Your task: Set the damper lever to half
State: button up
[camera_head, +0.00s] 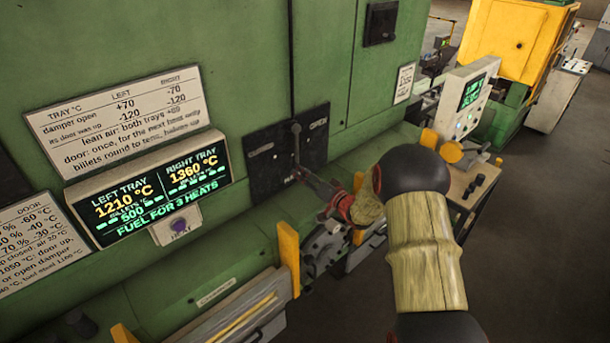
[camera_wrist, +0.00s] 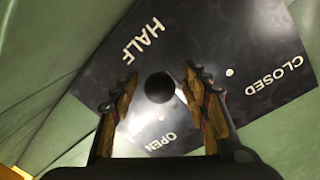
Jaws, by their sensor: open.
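The damper lever (camera_head: 296,145) with its dark round knob stands up in front of a black plate (camera_head: 262,172) on the green furnace wall. Its knob (camera_wrist: 158,87) shows in the wrist view between my gripper's fingers, with a gap on each side. The plate shows there with the words HALF (camera_wrist: 138,42), CLOSED (camera_wrist: 274,76) and OPEN (camera_wrist: 160,141). My gripper (camera_head: 300,174) is open, its fingertips close to the lever's lower part in the head view.
A display (camera_head: 148,188) reads left tray 1210 °C and right tray 1360 °C. A sign (camera_head: 115,112) hangs above it. A yellow post (camera_head: 288,258) and a ledge stand below my gripper. A control panel (camera_head: 468,96) is at the right, beside open floor.

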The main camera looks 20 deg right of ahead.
jog(key=shift+s, duration=0.1)
jog(key=v, duration=1.1)
jog(key=shift+s, duration=0.4)
jog(key=shift+d, duration=0.15)
jog(key=s+a+f+n+g+h+b, duration=0.1)
jog(key=s+a+f+g+b, duration=0.2)
jog(key=s+b, duration=0.6)
jog(key=s+a+f+n+g+h+b, duration=0.2)
jog(key=s+a+f+g+b, duration=0.2)
jog(key=s+a+b, duration=0.4)
jog(key=s+a+f+n+g+h+b, duration=0.1)
jog(key=s+a+f+g+b, duration=0.3)
jog(key=s+b, duration=0.6)
jog(key=s+a+f+n, duration=0.1)
jog(key=s+f, duration=0.1)
jog(key=s, duration=0.7)
jog(key=shift+a, duration=0.25)
